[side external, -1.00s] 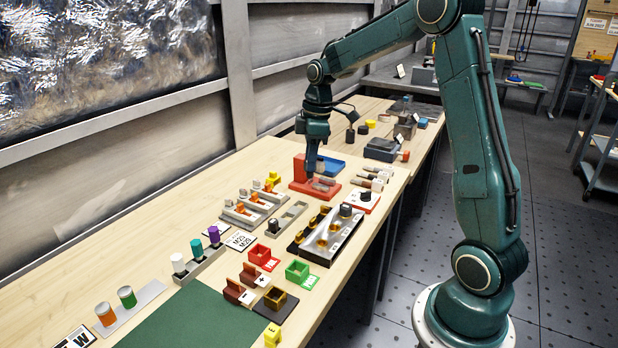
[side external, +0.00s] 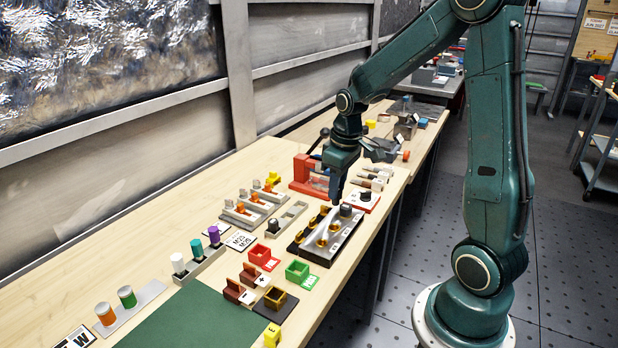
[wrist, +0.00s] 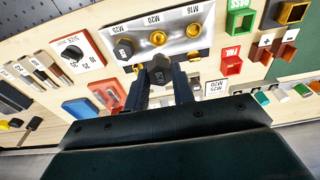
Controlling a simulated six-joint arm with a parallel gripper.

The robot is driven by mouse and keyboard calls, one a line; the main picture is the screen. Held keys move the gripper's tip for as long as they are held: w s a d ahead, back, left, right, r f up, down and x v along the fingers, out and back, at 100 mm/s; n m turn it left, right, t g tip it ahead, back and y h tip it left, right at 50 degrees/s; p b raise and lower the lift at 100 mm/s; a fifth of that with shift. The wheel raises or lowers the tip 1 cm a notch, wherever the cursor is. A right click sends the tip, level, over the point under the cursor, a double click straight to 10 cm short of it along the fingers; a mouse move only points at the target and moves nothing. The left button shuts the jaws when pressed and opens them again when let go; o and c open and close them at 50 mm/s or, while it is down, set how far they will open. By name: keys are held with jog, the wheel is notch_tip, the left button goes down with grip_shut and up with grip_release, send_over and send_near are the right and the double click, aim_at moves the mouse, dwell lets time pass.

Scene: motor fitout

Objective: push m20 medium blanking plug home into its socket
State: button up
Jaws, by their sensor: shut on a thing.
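The dark hex-headed blanking plug (wrist: 160,70) is held between the two fingers of my gripper (wrist: 163,80) in the wrist view. In the side view my gripper (side external: 336,198) is above the far end of the metal socket plate (side external: 345,232); the plug in it is too small to make out there. In the wrist view the socket plate (wrist: 178,22) carries labels M25, M20 and M16. The brass-ringed M20 socket (wrist: 158,38) looks open, beyond the held plug and apart from it. The M25 socket holds a dark plug (wrist: 124,48).
A brass M16 socket (wrist: 194,30) looks open. A dial on a red-edged card (side external: 364,199) stands close to the plate's far end. The red fixture (side external: 301,180) is behind my gripper. Red (side external: 263,258) and green (side external: 299,271) boxes stand near the plate.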

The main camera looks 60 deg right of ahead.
aim_at(336, 204)
jog(key=shift+f, duration=0.2)
jog(key=shift+f, duration=2.7)
jog(key=shift+f, duration=1.55)
jog(key=o, duration=1)
jog(key=shift+r, duration=0.1)
jog(key=shift+s+r, duration=0.3)
jog(key=shift+r, duration=1.95)
jog(key=shift+s+r, duration=0.25)
jog(key=shift+r, duration=2)
jog(key=shift+s+r, duration=0.3)
jog(key=shift+r, duration=1.95)
